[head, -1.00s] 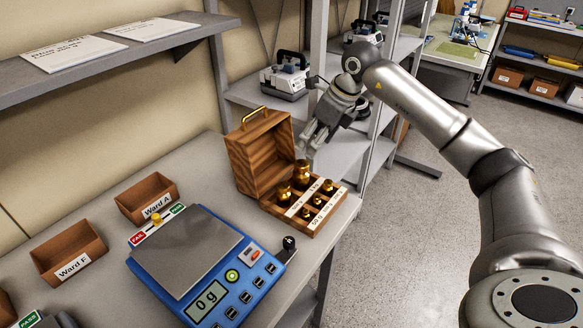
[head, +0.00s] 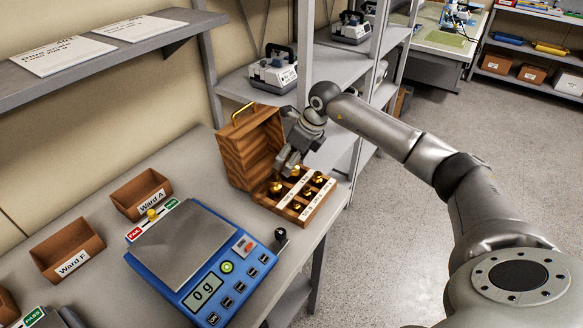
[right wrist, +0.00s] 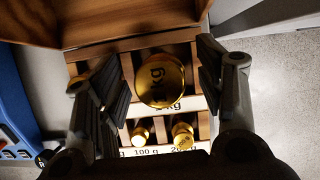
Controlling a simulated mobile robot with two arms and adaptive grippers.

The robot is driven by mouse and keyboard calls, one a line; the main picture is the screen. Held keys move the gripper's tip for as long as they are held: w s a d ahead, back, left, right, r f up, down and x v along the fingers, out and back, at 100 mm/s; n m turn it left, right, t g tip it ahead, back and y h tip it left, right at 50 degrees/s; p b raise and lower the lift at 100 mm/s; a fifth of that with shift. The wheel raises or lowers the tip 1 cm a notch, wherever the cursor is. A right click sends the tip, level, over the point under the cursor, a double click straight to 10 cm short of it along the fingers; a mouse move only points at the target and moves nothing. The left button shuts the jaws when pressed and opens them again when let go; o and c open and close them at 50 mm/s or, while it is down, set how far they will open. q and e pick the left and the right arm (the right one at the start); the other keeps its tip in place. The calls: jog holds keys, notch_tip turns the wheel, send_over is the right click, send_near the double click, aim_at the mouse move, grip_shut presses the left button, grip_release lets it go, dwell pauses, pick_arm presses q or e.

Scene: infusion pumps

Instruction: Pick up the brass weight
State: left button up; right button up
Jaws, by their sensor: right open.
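Several brass weights stand in the wooden weight box, one (head: 275,188) at its left. My right gripper (head: 286,168) is open and points down over the back of the box. In the right wrist view the two dark fingers (right wrist: 163,80) flank the large weight, with a gap visible on each side. In the head view the gripper hides most of that weight. My left gripper is not in view.
The box's raised lid (head: 245,150) stands close left of my gripper. Smaller weights (right wrist: 183,134) sit in the front row. A blue scale (head: 190,250) reading 0 g is left of the box. Ward bins (head: 70,250) are farther left. A shelf rack (head: 260,112) stands behind.

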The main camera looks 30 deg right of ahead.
grip_shut()
jog(key=shift+r, duration=0.2)
dwell(0.3)
